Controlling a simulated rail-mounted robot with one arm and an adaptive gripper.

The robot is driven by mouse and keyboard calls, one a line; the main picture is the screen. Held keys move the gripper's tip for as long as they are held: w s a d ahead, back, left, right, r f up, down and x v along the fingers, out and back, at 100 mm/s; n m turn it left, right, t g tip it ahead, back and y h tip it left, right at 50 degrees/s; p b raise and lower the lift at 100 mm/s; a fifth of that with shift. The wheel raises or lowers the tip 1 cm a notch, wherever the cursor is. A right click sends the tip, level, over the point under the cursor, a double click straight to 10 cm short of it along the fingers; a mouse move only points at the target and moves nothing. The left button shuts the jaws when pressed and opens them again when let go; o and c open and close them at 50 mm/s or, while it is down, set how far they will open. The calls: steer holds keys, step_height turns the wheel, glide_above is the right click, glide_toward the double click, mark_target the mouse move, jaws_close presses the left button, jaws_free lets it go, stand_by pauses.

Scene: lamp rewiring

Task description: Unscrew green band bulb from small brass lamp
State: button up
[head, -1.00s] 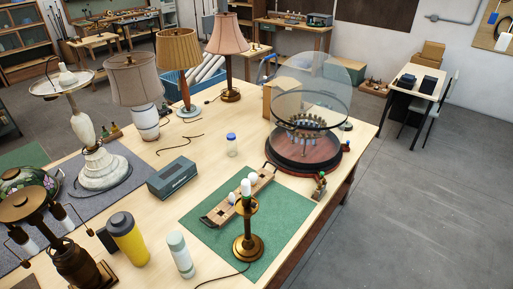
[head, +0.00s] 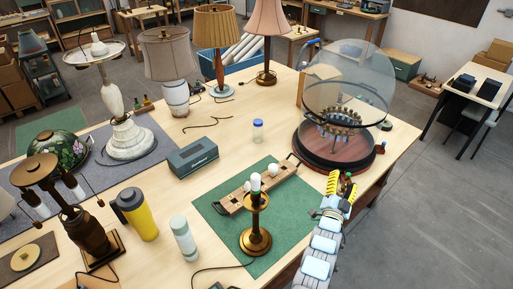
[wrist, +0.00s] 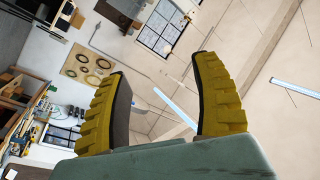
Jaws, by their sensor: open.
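The small brass lamp (head: 255,222) stands upright on a green mat (head: 217,213) at the front of the workbench. A white bulb (head: 256,183) sits on its top; a green band on it is too small to make out clearly. My gripper (head: 338,178) is at the bench's right edge, to the right of the lamp and apart from it. In the wrist view, my gripper's yellow ribbed fingers (wrist: 160,95) are spread wide with nothing between them. That view faces the wall and ceiling, so the lamp is not in it.
Behind the lamp lies a wooden bulb tray (head: 236,201). A glass-domed stand (head: 340,145) is at the back right, close to my gripper. A white-green bottle (head: 184,240), a yellow tumbler (head: 139,215) and a grey box (head: 193,158) stand to the left.

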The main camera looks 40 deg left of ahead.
steer(key=w+a+m+g+h, duration=0.25)
steer(key=w+a+g, duration=0.25)
steer(key=w+a, duration=0.3)
step_height(320, 180, up, 15)
steer(key=m+g+h+b, duration=0.2)
steer(key=m+g+h, duration=0.2)
steer(key=m+g, duration=0.8)
glide_above(257, 186)
steer(key=w+a, duration=0.1)
steer(key=n+g, duration=0.2)
steer(key=shift+y, duration=0.25)
steer(key=shift+f+p, duration=2.2)
steer(key=shift+f, duration=6.3)
